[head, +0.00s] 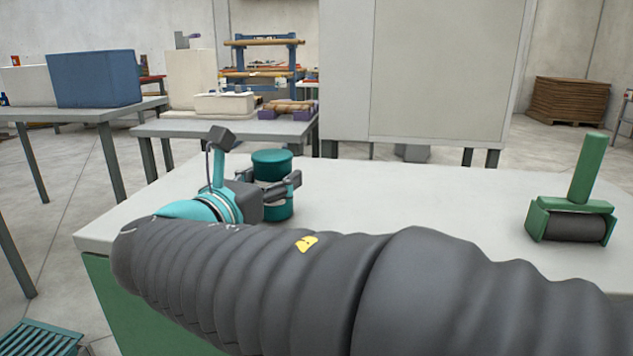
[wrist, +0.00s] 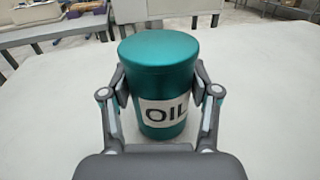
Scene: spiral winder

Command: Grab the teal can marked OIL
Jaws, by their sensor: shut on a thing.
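The teal can (head: 272,164) stands upright on the white tabletop in the head view, partly hidden behind my gripper (head: 283,187). In the wrist view the teal can (wrist: 160,60) shows a white label reading OIL that faces my gripper. My gripper (wrist: 165,90) has one finger on each side of the can, and both fingers touch its sides. It is shut on the can around its upper middle. I cannot tell whether the can's base is clear of the table.
The white tabletop (head: 400,205) is clear around the can. A green-handled roller (head: 572,228) stands at its right. A large pale panel (head: 420,75) rises behind. Side tables at the back left hold a blue box (head: 95,80) and a white tray (head: 225,104).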

